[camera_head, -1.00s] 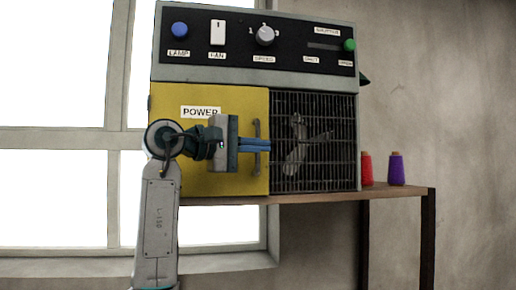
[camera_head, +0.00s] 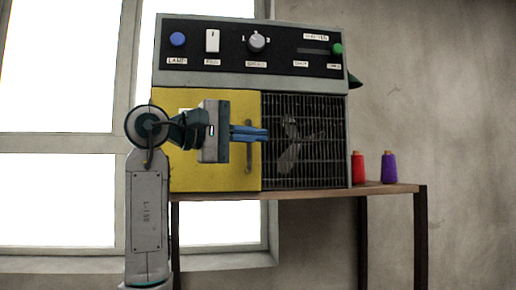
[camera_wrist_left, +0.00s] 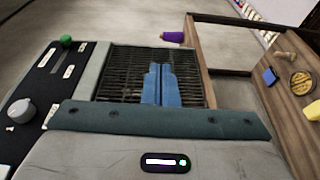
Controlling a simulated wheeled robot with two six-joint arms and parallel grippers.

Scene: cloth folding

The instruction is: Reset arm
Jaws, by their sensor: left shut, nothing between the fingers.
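My left gripper (camera_head: 266,134) is in front of the machine in the head view. Its blue fingers are together with nothing between them, and they point right across the yellow door's handle (camera_head: 249,150). The yellow door (camera_head: 215,171) lies flush beside the dark grille and looks shut. In the left wrist view the blue fingers (camera_wrist_left: 160,85) lie over the grille (camera_wrist_left: 125,63). I cannot tell whether they touch anything. My right gripper is in neither view.
The machine's panel (camera_head: 285,45) has a blue lamp button, a white switch, a grey knob and a green slider. It stands on a wooden table (camera_head: 390,190) with red (camera_head: 358,168) and purple (camera_head: 388,168) spools at its right. A bright window is behind on the left.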

